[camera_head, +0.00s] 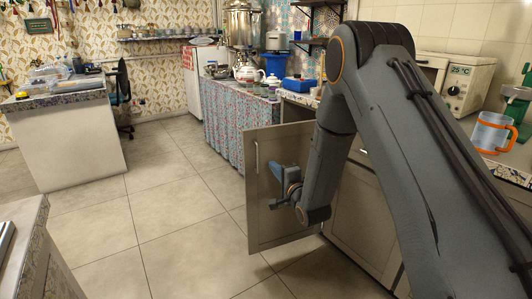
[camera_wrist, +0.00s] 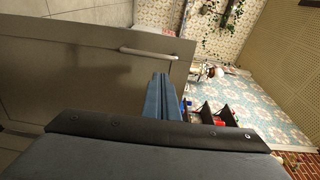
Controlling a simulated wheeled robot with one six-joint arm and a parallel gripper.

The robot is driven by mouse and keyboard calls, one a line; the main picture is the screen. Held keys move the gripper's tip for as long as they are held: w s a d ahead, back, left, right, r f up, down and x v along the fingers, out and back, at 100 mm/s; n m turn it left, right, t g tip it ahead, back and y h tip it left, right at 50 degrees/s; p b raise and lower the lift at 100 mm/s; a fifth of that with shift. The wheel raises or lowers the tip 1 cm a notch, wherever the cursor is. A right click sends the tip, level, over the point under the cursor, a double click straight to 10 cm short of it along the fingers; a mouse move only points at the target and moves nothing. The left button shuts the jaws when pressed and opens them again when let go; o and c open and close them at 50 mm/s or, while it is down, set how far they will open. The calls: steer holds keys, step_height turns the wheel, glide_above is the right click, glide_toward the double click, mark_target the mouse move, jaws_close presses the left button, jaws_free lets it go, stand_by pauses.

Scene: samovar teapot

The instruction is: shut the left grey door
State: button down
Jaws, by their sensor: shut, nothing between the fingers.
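The left grey door (camera_head: 265,222) stands open in the head view, swung out from the counter's cabinet front over the tiled floor. Its pale bar handle (camera_head: 257,157) is near the upper left edge of the face I see. My gripper (camera_head: 275,171) is shut and empty in front of this face, right of the handle. In the wrist view the door (camera_wrist: 75,75) fills the left side, with its handle (camera_wrist: 148,54) just beyond my blue fingertips (camera_wrist: 160,77). I cannot tell whether the fingers touch the door. My arm hides part of the cabinet opening.
Another grey cabinet door (camera_head: 362,222) is right of the open one, partly behind my arm. The counter holds an orange-handled mug (camera_head: 493,132) and an oven (camera_head: 460,85). A white-sided counter (camera_head: 75,145) stands left. The tiled floor (camera_head: 170,210) between is clear.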

mark_target(262, 151)
steer(key=b+x, duration=0.1)
steer(key=x, duration=1.3)
steer(key=shift+d+r, duration=0.15)
steer(key=shift+w, duration=0.2)
